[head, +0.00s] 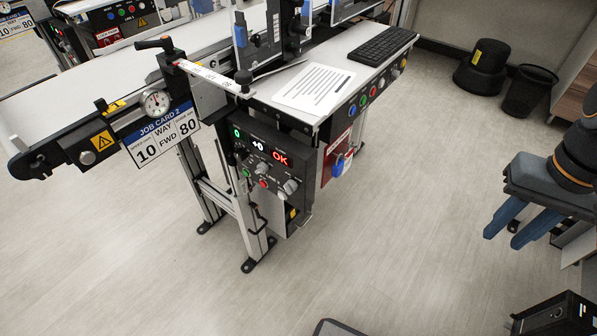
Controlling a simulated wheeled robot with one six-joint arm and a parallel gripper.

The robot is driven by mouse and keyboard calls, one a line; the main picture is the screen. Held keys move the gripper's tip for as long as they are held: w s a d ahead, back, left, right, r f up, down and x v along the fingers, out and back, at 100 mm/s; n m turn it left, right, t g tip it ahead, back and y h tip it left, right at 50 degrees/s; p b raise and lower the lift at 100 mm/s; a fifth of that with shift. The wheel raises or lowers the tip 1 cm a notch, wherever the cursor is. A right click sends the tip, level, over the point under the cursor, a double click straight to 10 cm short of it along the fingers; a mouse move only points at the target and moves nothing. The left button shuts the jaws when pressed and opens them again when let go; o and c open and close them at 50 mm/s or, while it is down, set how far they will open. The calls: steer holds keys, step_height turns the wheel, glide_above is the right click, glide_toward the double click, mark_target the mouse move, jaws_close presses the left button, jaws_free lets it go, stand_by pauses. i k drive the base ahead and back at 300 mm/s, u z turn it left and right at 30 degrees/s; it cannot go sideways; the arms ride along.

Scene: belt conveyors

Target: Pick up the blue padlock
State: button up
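A blue padlock (342,164) hangs at a red-and-white lockout board (331,165) under the worktop, just right of the control box. It is small in the head view, and its shackle cannot be made out. My gripper (504,237) is at the right edge, with two blue fingers pointing down and left. The fingers stand apart with nothing seen between them. It is well to the right of the padlock, over the floor.
The conveyor (95,85) with job card 2 (163,135) runs along the left. A control box (268,172) and metal legs stand beside the padlock. A black stool (482,68) and bin (529,91) are at the back right. The floor between gripper and board is clear.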

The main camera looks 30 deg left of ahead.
mark_target(337, 169)
steer(key=u, duration=1.1)
steer(key=i, duration=0.5)
steer(key=z, duration=2)
steer(key=k, duration=1)
steer(key=u, duration=1.7)
steer(key=i, duration=0.25)
steer(key=z, duration=0.1)
